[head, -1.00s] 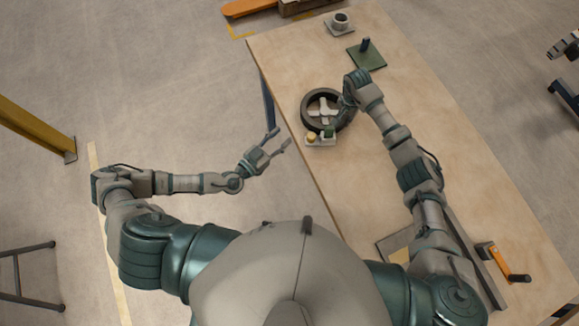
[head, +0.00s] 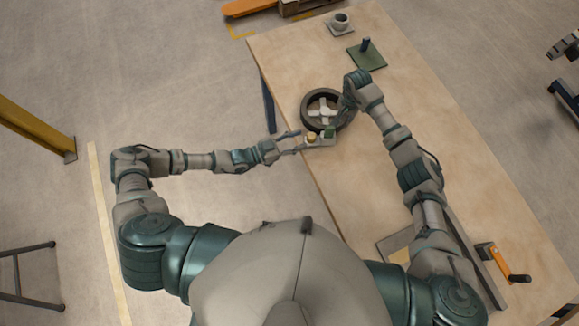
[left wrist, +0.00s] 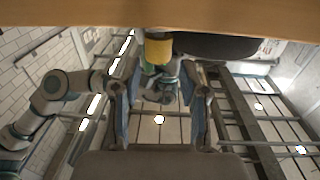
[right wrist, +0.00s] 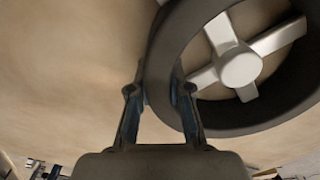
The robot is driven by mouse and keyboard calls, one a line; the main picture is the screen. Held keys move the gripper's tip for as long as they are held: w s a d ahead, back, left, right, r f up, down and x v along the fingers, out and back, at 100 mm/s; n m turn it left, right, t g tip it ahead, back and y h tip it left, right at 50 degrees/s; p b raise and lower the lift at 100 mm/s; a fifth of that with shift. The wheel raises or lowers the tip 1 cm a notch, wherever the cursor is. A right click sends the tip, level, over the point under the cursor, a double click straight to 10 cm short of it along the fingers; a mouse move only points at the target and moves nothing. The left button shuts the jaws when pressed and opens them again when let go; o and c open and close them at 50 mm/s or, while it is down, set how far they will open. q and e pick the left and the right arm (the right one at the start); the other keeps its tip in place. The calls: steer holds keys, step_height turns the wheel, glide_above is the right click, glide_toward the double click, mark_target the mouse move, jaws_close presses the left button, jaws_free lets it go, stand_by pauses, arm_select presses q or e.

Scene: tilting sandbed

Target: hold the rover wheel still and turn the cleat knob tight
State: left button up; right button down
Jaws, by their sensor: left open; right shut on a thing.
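The rover wheel (head: 306,113) lies on the table, a dark ring with pale spokes; its rim and spokes (right wrist: 239,68) also fill the right wrist view. My right gripper (right wrist: 160,88) is shut on the rim, one finger on each side of it. My left gripper (head: 296,143) is open at the table's left edge, just left of the knob. In the left wrist view the yellow knob (left wrist: 158,48) shows ahead between the spread fingers.
The wooden table (head: 440,150) has free room right of my right arm. A green plate with a dark peg (head: 366,58) and a grey cup-like part (head: 340,21) stand at the far end.

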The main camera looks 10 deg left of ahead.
arm_select(q)
steer(key=x, duration=0.3)
steer(key=shift+d, duration=0.25)
steer(key=shift+s+d+n+t+y, duration=0.15)
steer(key=shift+n+t+y, duration=0.75)
steer(key=shift+t, duration=0.1)
steer(key=shift+s+d+n+t+y, duration=0.15)
steer(key=shift+s+n+t+y, duration=0.05)
steer(key=shift+n+t+y, duration=0.75)
steer(key=shift+a+n+t+y, duration=0.1)
steer(key=shift+n+t+y, duration=0.55)
steer(key=shift+y, duration=0.2)
steer(key=n+t+y, duration=0.1)
steer(key=n+y, duration=0.1)
steer(key=shift+s+y, duration=0.1)
steer(key=shift+y, duration=0.3)
steer(key=s+a+y, duration=0.1)
steer(key=s+a, duration=0.2)
steer(key=s, duration=0.8)
steer(key=shift+a+n+t, duration=0.3)
steer(key=shift+t, duration=0.1)
steer(key=m+g+h, duration=0.1)
steer(key=m+g, duration=0.2)
steer(key=g, duration=0.2)
glide_toward(308, 138)
steer(key=shift+g, duration=0.3)
steer(key=x, duration=1)
steer(key=shift+w+d, duration=0.1)
steer(key=shift+w, duration=0.25)
